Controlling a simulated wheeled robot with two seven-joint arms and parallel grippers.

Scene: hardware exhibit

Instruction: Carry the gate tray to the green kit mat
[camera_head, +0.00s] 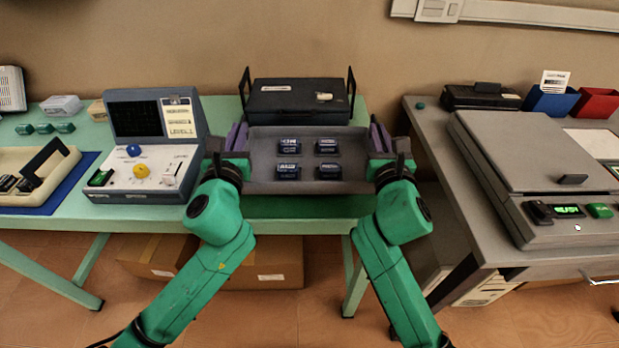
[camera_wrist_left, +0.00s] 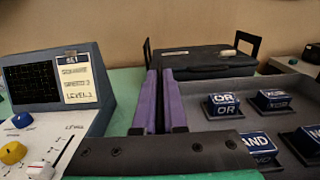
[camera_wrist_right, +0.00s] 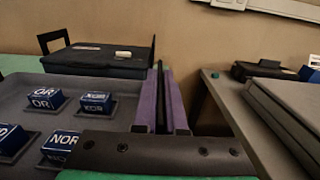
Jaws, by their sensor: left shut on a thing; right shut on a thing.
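The gate tray (camera_head: 308,157) is a dark grey tray with several blue gate blocks (camera_head: 327,146) in separate seats, labelled OR, XOR, AND and NOR. My left gripper (camera_head: 238,139) is shut on its left side, with purple fingers close together in the left wrist view (camera_wrist_left: 163,101). My right gripper (camera_head: 380,139) is shut on its right side, seen also in the right wrist view (camera_wrist_right: 168,101). The tray looks level, in front of the black case. A darker green strip shows below it on the bench; I cannot tell whether this is the kit mat or shadow.
An oscilloscope-like unit (camera_head: 145,165) is close on the left, with a cream tray (camera_head: 27,204) on a blue mat (camera_head: 85,163) beyond. A grey bench (camera_head: 425,122) with a large grey machine (camera_head: 535,155) is right, across a gap.

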